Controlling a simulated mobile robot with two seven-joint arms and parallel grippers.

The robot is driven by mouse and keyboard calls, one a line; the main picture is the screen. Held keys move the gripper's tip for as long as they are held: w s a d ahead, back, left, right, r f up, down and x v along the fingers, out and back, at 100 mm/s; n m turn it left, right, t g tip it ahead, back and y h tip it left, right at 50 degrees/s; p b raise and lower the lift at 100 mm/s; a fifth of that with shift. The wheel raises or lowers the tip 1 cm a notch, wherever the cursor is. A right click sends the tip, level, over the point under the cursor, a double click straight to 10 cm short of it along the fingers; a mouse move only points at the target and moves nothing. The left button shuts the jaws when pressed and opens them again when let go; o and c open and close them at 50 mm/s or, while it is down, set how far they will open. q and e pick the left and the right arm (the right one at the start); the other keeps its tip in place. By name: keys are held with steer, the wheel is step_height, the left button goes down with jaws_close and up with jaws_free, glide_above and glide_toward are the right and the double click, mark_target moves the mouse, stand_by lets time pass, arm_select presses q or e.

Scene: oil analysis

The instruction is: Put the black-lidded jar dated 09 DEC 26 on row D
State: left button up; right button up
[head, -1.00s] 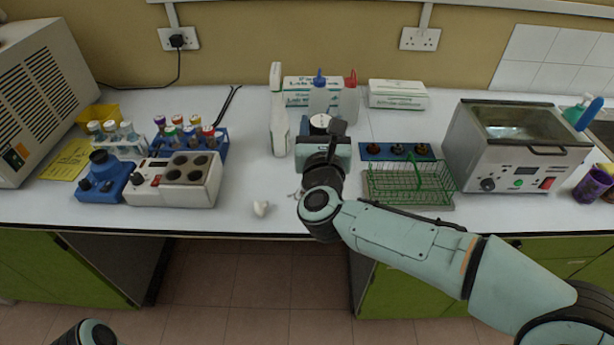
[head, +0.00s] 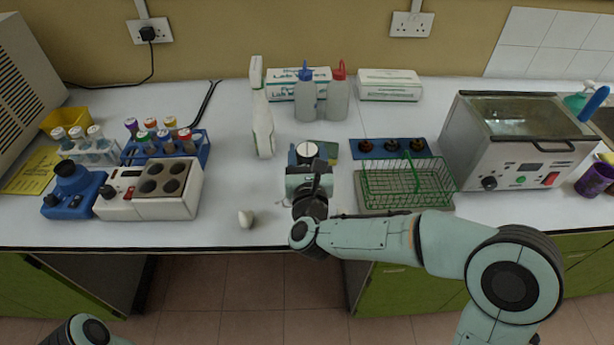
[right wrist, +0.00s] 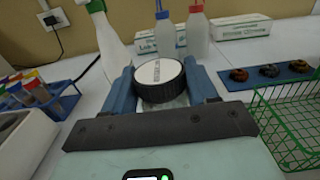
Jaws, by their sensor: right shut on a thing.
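My right gripper (head: 306,170) is shut on a jar with a black lid (head: 307,151), over the middle of the bench. In the right wrist view the jar's black lid (right wrist: 160,78) sits between the two blue fingers, with a white disc on top. Small print on the disc is too small to read. The jar's body is mostly hidden by the gripper. I cannot tell whether the jar touches the bench. No row letters are legible, so I cannot pick out row D. My left gripper is not in view.
A green wire basket (head: 408,185) stands right of the gripper, with a blue rack (head: 375,150) behind it. A spray bottle (head: 262,125) and two wash bottles (head: 338,98) stand behind the jar. A steel bath (head: 515,150) is at right.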

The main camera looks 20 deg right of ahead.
steer(key=shift+f+b, duration=0.3)
steer(key=shift+f, duration=3.05)
steer(key=shift+f, duration=0.1)
steer(key=o, duration=1)
steer(key=shift+f, duration=0.1)
steer(key=shift+o, duration=1.4)
steer(key=shift+r, duration=0.2)
